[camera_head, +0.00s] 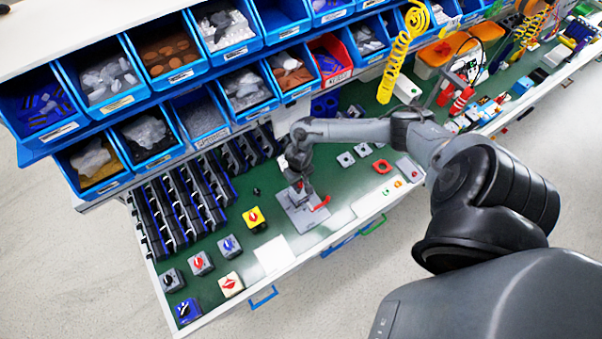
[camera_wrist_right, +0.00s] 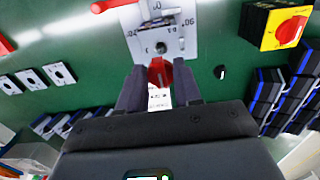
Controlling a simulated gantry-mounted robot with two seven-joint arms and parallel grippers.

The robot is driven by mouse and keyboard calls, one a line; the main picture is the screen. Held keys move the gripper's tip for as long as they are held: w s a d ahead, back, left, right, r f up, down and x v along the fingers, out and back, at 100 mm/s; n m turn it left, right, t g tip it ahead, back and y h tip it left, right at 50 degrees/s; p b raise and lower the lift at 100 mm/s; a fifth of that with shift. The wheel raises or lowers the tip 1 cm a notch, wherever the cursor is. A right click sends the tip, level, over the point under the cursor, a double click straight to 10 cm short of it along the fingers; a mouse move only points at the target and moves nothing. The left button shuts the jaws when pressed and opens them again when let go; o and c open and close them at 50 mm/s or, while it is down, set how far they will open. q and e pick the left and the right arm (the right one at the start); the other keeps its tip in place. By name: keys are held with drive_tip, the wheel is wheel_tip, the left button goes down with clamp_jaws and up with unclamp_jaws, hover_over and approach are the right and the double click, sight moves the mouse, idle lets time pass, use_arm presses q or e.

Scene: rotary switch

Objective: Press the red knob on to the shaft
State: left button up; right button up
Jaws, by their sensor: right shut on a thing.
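My right gripper (camera_head: 302,187) reaches down over the green bench, above the grey switch plate (camera_head: 300,217). In the right wrist view, the right gripper (camera_wrist_right: 160,88) is shut on the red knob (camera_wrist_right: 159,71), which sits between its two dark fingertips. The switch plate (camera_wrist_right: 180,43) lies beyond the fingertips, with angle markings around a small central shaft (camera_wrist_right: 162,48). The knob appears just beside the shaft in the picture; I cannot tell whether they touch. My left gripper is not in view.
A yellow box with a red knob (camera_head: 254,218) stands left of the plate; several other switches line the bench's near left. Black racks (camera_head: 180,210) and blue bins (camera_head: 205,118) stand behind. A red handle (camera_head: 321,204) is beside the plate. A white sheet (camera_head: 273,254) lies in front.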

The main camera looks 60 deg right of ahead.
sight(299, 186)
idle(0.3)
drive_tip(key=shift+a+r+p, duration=0.1)
drive_tip(key=shift+r+p, duration=0.05)
drive_tip(key=shift+p, duration=0.55)
drive_tip(key=shift+f+b, duration=1.15)
drive_tip(key=shift+f, duration=0.8)
drive_tip(key=shift+f+b, duration=0.3)
drive_tip(key=shift+f, duration=0.3)
drive_tip(key=shift+f, duration=0.2)
drive_tip(key=shift+f, duration=0.15)
drive_tip(key=shift+f+b, duration=0.65)
drive_tip(key=shift+f, duration=0.15)
